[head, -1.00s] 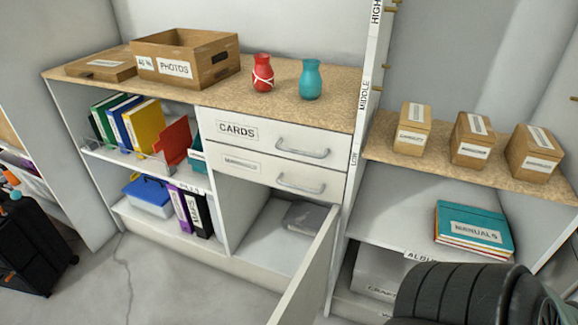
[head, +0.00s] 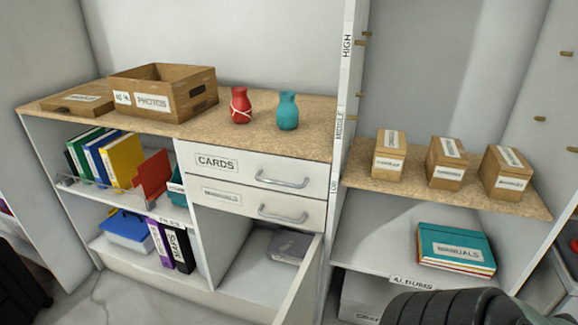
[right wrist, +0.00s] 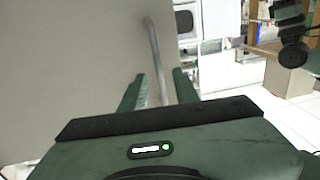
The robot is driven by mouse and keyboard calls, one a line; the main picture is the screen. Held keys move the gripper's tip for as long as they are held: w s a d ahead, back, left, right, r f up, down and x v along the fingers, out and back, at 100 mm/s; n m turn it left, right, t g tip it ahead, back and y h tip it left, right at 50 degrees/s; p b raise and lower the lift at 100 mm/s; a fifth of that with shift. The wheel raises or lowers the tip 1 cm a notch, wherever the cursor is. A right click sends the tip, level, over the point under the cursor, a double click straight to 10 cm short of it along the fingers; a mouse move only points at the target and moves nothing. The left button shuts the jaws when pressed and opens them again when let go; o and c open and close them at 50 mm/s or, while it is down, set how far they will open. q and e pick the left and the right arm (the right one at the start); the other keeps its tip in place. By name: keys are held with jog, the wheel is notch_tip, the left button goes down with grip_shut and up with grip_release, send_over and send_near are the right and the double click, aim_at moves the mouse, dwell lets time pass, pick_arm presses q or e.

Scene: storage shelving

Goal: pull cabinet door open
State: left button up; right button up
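The cabinet door (head: 302,285) stands open below the two drawers, swung out toward me. Its lower part is cut off by the head view's bottom edge. In the right wrist view a large pale panel, which looks like the door (right wrist: 70,70), fills the left side. A thin grey bar handle (right wrist: 154,48) runs down it. My right gripper (right wrist: 159,80) has its fingers spread on either side of the handle, with visible gaps, so it is around the bar but not clamped. My left gripper is in neither view.
The open compartment holds a grey item (head: 290,247). Above are a cards drawer (head: 225,160) and a manuals drawer (head: 228,196) with handles. Vases and a photos box (head: 165,93) stand on top. Shelving with several small boxes is at right. Grey floor shows at lower left.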

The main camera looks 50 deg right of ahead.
jog(key=v, duration=0.5)
jog(key=shift+w, duration=0.1)
dwell(0.4)
